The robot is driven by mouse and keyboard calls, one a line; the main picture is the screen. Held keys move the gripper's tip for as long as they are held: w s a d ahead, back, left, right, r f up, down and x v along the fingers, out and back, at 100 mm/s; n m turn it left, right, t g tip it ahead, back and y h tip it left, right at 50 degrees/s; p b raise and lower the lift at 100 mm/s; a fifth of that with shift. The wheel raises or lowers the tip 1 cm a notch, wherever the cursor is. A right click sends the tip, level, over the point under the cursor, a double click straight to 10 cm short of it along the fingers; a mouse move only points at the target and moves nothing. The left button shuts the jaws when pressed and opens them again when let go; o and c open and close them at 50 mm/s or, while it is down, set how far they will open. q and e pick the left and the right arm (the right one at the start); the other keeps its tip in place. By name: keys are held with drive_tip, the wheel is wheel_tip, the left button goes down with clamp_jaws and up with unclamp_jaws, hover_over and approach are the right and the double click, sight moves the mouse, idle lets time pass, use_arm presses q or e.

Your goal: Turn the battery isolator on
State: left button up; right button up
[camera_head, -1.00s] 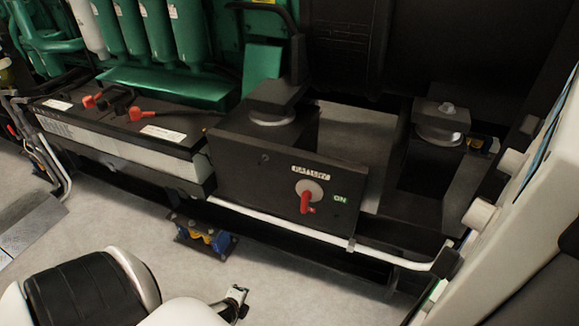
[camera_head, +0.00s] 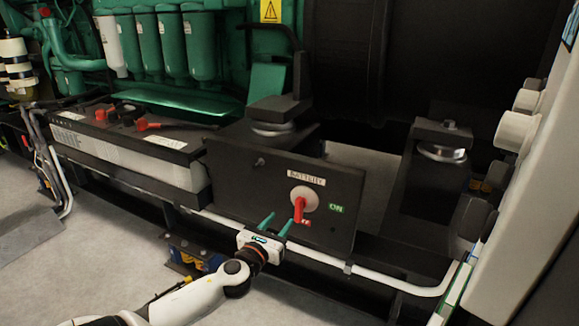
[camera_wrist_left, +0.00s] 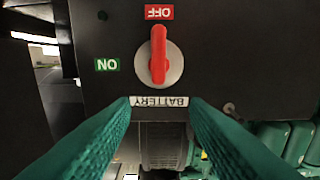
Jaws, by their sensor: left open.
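The battery isolator has a red handle (camera_head: 299,208) on a pale round base, on a dark panel (camera_head: 235,185) below a "BATTERY" label (camera_head: 307,178). A green "ON" label (camera_head: 336,209) is to its right and a red label, partly hidden, is below. The handle points down in the head view. In the left wrist view, which is upside down, the handle (camera_wrist_left: 158,55) points toward the red "OFF" label (camera_wrist_left: 159,12). My left gripper (camera_head: 278,222) is open and empty, in front of the panel, low and left of the handle, apart from it. My right gripper is not in view.
A battery (camera_head: 130,160) with red terminal caps stands left of the panel. A white pipe (camera_head: 325,260) runs below the panel. A white cabinet with round knobs (camera_head: 517,132) stands close on the right.

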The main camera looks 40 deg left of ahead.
sight(296, 201)
use_arm(q)
drive_tip(key=b+x, duration=0.1)
drive_tip(key=x, duration=0.5)
drive_tip(key=shift+w+a+f, duration=0.1)
drive_tip(key=shift+w+a, duration=0.1)
drive_tip(key=shift+w, duration=0.05)
drive_tip(key=shift+x, duration=0.95)
drive_tip(key=shift+w+a, duration=0.2)
drive_tip(key=shift+w, duration=0.25)
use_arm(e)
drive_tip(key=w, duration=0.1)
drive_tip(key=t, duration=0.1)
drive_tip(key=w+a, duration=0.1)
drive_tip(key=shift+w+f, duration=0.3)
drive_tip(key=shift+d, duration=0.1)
use_arm(q)
clamp_jaws()
